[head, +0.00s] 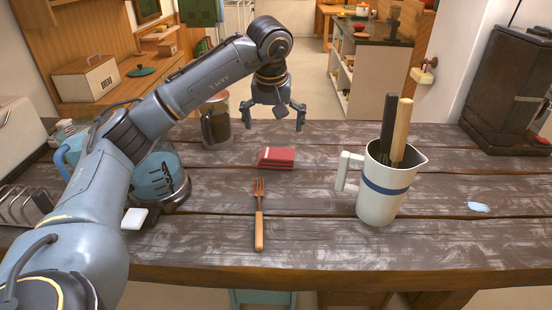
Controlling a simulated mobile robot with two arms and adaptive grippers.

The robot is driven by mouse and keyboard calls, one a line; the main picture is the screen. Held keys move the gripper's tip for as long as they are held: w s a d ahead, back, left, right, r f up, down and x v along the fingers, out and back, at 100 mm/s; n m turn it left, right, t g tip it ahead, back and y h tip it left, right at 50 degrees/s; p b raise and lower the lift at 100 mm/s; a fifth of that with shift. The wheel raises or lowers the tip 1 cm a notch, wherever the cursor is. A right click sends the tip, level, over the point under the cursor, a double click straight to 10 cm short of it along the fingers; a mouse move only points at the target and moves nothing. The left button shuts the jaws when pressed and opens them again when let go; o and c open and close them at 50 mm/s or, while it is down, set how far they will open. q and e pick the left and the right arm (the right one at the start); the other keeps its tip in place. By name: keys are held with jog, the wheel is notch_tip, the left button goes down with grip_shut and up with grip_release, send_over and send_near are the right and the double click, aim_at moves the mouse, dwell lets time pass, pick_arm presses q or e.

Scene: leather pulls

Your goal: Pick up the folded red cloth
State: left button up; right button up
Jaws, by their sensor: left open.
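The folded red cloth (277,158) lies flat on the wooden table, near the middle of the head view. It is a small, neat stack with a light mark near its left end. My left gripper (272,126) hangs above the table with its fingers spread and pointing down. It is open and empty. In the picture it is just above the cloth and apart from it. My right gripper does not show.
A fork with a wooden handle (259,222) lies in front of the cloth. A white pitcher with a blue band (384,190) holds utensils to the right. A coffee jar (216,124) and a glass kettle (161,178) stand left. A dark metal box (508,88) stands far right.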

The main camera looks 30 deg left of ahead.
pick_arm(q)
send_over(276, 154)
jog(key=s, duration=0.2)
jog(key=f, duration=0.5)
jog(key=shift+w+d+p, duration=0.2)
jog(key=shift+d+p, duration=0.05)
jog(key=shift+p, duration=0.05)
jog(key=shift+w+f+p, duration=0.2)
jog(key=shift+f+p, duration=0.15)
jog(key=shift+f, duration=0.25)
jog(key=p+x, duration=0.1)
jog(key=x, duration=0.2)
jog(key=shift+f, duration=0.2)
jog(key=shift+w+a+f, duration=0.1)
jog(key=shift+w+f, duration=0.05)
jog(key=shift+f, duration=0.2)
jog(key=shift+c, duration=0.6)
jog(key=c, duration=0.6)
